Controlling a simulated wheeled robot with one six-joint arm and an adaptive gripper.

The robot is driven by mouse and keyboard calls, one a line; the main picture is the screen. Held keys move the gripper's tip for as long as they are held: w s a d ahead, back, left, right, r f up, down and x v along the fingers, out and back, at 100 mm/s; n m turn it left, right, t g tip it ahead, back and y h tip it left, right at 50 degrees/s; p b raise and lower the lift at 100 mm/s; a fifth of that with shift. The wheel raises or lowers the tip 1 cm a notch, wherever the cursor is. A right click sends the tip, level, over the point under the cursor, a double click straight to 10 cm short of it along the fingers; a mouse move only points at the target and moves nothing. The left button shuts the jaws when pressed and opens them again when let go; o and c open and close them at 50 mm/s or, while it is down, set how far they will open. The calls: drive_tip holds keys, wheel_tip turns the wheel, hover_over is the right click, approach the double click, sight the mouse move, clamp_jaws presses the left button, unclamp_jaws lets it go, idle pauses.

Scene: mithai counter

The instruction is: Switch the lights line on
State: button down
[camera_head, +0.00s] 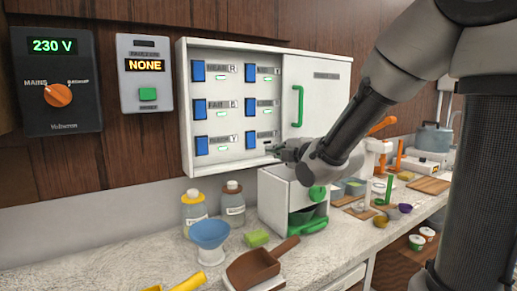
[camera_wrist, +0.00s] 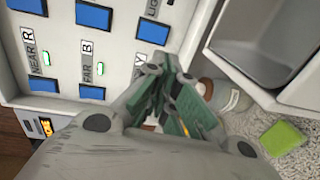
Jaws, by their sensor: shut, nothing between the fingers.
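The white switch panel (camera_head: 236,170) is on the wall with its cover slid to the right, showing two columns of blue switches. In the wrist view the bottom switch of the right column is the lights switch (camera_wrist: 153,32), beside a label cut off after "LIG". In the head view the lights switch (camera_head: 251,139) is at the lower right, just left of my gripper (camera_head: 271,148). My gripper is shut and empty, also seen in the wrist view (camera_wrist: 166,68), close to the panel's lower right. I cannot tell the lights switch's position or its lamp's state.
Left of the panel are a mains box (camera_head: 57,80) reading 230 V and a grey box (camera_head: 145,75) reading "NONE" with a green button. Below stand two jars, a blue funnel (camera_head: 209,237), a brown scoop (camera_head: 262,264) and a white dispenser (camera_head: 282,198). A green block (camera_wrist: 282,138) lies on the counter.

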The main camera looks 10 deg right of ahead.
sight(249, 147)
drive_tip(key=x, duration=1.4)
drive_tip(key=shift+w+a+f, duration=0.1)
drive_tip(key=shift+w+f, duration=0.05)
drive_tip(key=shift+w, duration=0.1)
